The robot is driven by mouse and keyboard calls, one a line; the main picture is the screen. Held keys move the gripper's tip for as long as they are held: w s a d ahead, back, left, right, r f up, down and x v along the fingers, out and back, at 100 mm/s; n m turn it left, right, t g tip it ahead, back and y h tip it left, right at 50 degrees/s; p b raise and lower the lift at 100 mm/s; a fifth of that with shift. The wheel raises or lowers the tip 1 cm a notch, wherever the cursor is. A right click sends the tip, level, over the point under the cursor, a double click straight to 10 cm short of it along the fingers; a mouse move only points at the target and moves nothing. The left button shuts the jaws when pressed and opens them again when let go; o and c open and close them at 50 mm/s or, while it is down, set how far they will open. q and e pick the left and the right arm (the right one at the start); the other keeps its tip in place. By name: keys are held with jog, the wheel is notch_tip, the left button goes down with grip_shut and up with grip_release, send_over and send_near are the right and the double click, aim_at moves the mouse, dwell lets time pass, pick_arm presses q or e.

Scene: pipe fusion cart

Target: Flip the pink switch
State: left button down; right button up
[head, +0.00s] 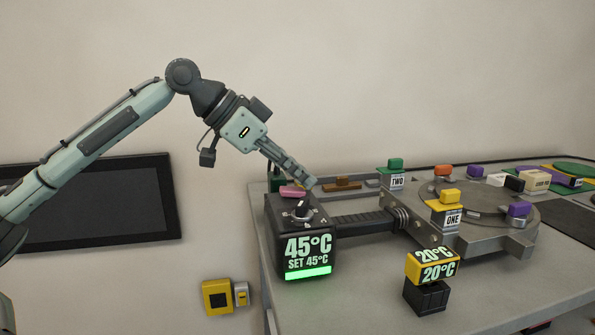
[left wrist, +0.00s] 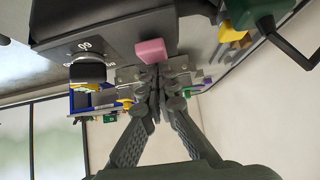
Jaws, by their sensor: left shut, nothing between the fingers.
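The pink switch (head: 292,191) sits on top of a black control box (head: 284,228), toward its back edge, behind a round dial (head: 301,212). It also shows as a pink block in the left wrist view (left wrist: 151,50). My left gripper (head: 311,182) reaches down from the upper left and is shut and empty, its tips just beside the pink switch. In the left wrist view the closed fingertips (left wrist: 158,73) are right at the switch's edge; I cannot tell whether they touch it. My right gripper is not in view.
The box display reads 45°C, SET 45°C, above a green bar. A black ribbed arm (head: 365,220) links the box to a round grey plate (head: 470,207).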

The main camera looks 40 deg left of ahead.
pick_arm(q)
jog(key=shift+a+r, duration=0.1)
jog(key=v, duration=1.1)
jog(key=shift+s+r, duration=0.25)
jog(key=shift+s, duration=0.1)
jog(key=shift+a, duration=0.1)
